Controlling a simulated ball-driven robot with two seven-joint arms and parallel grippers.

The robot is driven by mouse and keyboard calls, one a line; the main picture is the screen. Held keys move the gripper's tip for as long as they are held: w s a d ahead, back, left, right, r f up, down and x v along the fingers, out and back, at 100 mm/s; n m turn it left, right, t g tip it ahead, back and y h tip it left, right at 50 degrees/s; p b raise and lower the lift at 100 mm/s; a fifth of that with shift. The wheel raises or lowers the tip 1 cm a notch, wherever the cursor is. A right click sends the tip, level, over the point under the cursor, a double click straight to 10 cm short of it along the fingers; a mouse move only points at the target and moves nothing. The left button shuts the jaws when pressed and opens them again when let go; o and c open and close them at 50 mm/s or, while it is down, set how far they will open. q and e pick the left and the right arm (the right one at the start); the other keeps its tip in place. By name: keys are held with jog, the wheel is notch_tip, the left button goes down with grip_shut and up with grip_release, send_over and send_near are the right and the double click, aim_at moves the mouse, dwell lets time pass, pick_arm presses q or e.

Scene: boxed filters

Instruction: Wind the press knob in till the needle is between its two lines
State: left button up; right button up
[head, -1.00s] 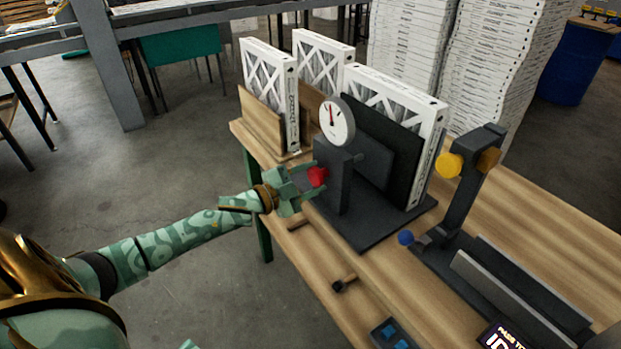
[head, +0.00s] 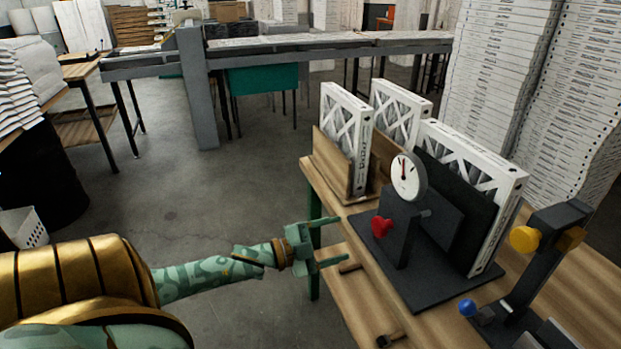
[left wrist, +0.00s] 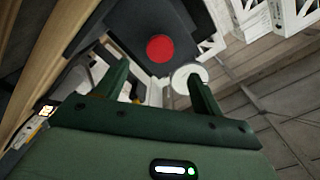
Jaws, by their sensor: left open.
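The press (head: 400,232) is a dark upright frame on a dark base plate on the wooden bench. Its red knob (head: 381,227) faces left, toward my left arm. The round white gauge (head: 407,176) sits on top; its needle points about straight up, and its two lines are too small to make out. A white boxed filter (head: 487,180) stands behind the press plate. My left gripper (head: 330,241) is open and empty, left of the knob and apart from it. In the left wrist view the knob (left wrist: 160,48) shows beyond the two fingers, with the gauge (left wrist: 189,78) beside it. My right gripper is not in view.
Wooden holders with white filters (head: 345,140) stand behind the press. A dark stand with a yellow knob (head: 523,239) and a blue ball (head: 467,308) is at the right. A small wooden-handled tool (head: 386,341) lies on the bench front.

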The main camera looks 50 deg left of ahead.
pick_arm(q)
jog(key=v, duration=0.6)
jog(key=shift+w, duration=0.1)
dwell(0.3)
